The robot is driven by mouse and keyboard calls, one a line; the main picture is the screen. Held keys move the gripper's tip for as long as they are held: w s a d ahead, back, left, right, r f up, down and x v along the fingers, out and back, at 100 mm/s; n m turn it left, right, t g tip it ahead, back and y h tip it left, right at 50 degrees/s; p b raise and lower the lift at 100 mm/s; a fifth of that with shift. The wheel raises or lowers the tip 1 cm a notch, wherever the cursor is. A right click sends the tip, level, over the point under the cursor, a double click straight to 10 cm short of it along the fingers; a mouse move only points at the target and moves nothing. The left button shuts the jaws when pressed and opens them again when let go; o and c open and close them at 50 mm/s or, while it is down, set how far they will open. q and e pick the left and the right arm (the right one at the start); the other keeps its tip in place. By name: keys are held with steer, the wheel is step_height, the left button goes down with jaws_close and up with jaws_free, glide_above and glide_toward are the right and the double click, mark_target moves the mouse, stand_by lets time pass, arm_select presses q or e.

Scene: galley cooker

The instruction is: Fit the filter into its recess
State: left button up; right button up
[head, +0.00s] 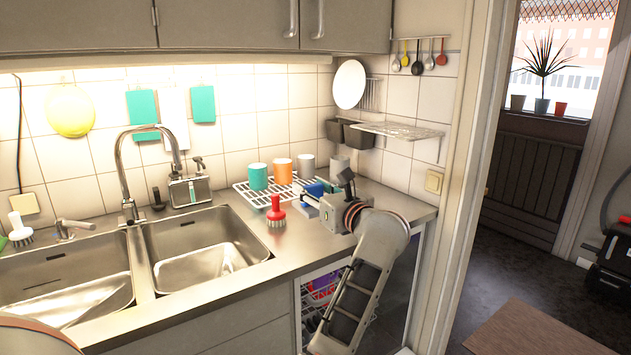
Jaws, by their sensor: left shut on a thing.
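A dish rack (247,189) with cups stands behind the gripper. A red brush (276,213) stands to its left, by the sink (203,246). A wire shelf (397,131) juts from the wall above. Dishes show below the worktop (322,287).

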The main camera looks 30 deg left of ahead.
arm_select(q)
step_height(320, 180, down, 12)
steer(key=shift+r+b, duration=0.15)
steer(key=shift+b, duration=0.4)
steer(key=shift+f, duration=0.75)
arm_select(e)
steer(key=shift+w+d+f, duration=0.25)
steer(key=shift+w, duration=0.15)
arm_select(q)
steer(key=shift+f, duration=0.1)
steer(key=shift+f, duration=0.15)
steer(key=o, duration=1.1)
steer(key=shift+o, duration=0.2)
arm_select(e)
steer(key=shift+s+f, duration=0.1)
steer(key=shift+f, duration=0.05)
